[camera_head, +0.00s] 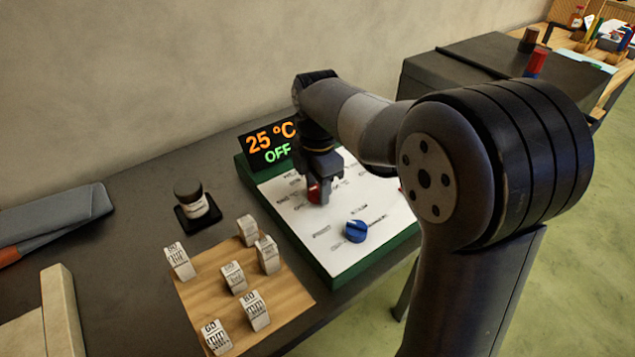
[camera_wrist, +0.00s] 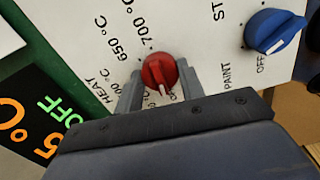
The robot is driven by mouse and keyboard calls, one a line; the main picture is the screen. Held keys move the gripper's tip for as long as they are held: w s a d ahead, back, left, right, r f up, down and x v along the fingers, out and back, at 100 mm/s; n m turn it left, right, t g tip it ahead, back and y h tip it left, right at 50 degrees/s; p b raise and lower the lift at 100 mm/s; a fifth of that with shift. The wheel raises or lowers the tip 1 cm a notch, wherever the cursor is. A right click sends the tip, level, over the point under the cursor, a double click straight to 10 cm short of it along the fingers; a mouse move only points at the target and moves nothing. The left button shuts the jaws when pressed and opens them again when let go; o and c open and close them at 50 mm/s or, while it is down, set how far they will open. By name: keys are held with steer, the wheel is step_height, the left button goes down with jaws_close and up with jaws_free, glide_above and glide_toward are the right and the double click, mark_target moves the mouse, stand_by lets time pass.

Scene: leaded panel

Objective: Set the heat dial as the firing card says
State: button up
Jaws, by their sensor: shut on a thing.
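The red heat dial (camera_wrist: 158,70) sits on a white panel, with "HEAT", "650 °C" and "700 °C" printed around it. Other marks by it are partly hidden. Its white pointer line faces my gripper's body in the wrist view, near a partly covered "OFF". My gripper (camera_wrist: 161,86) is shut on the dial, one finger on each side. In the head view, my gripper (camera_head: 319,190) covers most of the red dial (camera_head: 313,193). The display (camera_head: 268,146) reads "25 °C" and "OFF". I cannot identify a firing card in either view.
A blue dial (camera_head: 355,231) is on the same panel (camera_head: 335,262), near "PAINT" and "OFF" in the wrist view. A wooden board (camera_head: 203,303) with several labelled blocks lies in front. A black-lidded jar (camera_head: 195,202) stands left. A dark cabinet (camera_head: 480,72) stands behind the arm.

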steer(key=m+p, duration=0.2)
steer(key=m, duration=0.2)
steer(key=shift+r, duration=0.15)
steer(key=m+p, duration=0.2)
steer(key=m, duration=0.2)
steer(key=shift+m, duration=0.4)
steer(key=m+p, duration=0.1)
steer(key=m, duration=0.3)
steer(key=shift+m+p, duration=0.3)
steer(key=m+p, duration=0.1)
steer(key=m, duration=0.3)
steer(key=m+p, duration=0.1)
steer(key=m, duration=0.8)
steer(key=shift+m, duration=0.3)
steer(key=m, duration=0.4)
steer(key=shift+p, duration=0.4)
steer(key=shift+m, duration=2.1)
